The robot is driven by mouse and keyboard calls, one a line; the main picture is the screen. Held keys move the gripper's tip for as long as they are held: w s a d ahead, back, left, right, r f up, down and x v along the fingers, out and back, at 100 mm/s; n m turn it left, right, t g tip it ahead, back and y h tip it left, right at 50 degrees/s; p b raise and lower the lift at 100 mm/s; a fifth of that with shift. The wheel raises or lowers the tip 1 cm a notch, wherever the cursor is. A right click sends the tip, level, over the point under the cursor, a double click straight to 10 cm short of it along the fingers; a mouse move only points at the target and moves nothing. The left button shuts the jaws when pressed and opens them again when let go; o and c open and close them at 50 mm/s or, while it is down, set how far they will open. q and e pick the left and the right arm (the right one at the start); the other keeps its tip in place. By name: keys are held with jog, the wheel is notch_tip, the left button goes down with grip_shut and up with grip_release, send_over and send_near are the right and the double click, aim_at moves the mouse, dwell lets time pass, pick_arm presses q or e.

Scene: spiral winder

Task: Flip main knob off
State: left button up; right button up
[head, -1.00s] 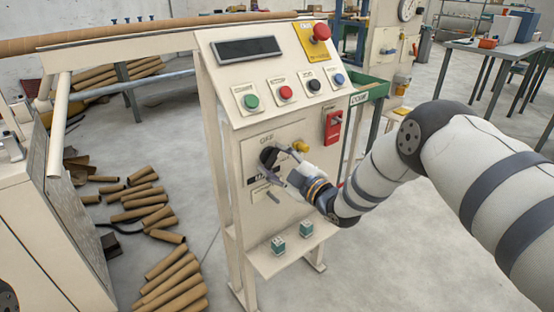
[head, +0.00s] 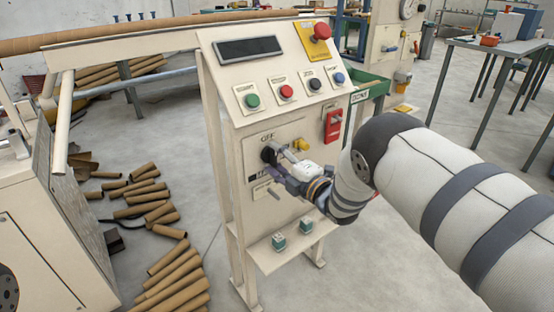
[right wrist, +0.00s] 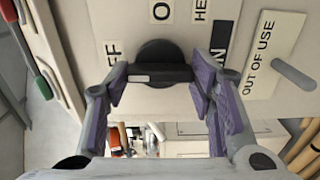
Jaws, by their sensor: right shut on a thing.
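My right gripper (head: 277,157) is at the knob. In the wrist view its purple-padded fingers (right wrist: 160,82) are at opposite ends of the bar, shut on it. The fingers hide part of the knob in the head view. My left gripper is out of view.
A yellow knob (head: 301,145) and a red switch (head: 333,125) are right of the main knob. Several push buttons and a red emergency stop (head: 321,31) are above. A grey lever (right wrist: 294,74) is by the "OUT OF USE" label. A small shelf (head: 292,247) juts out below.

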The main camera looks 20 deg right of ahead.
jog(key=shift+d, duration=0.15)
dwell(0.4)
jog(key=o, duration=1.2)
jog(key=shift+c, duration=0.2)
jog(key=v, duration=1.2)
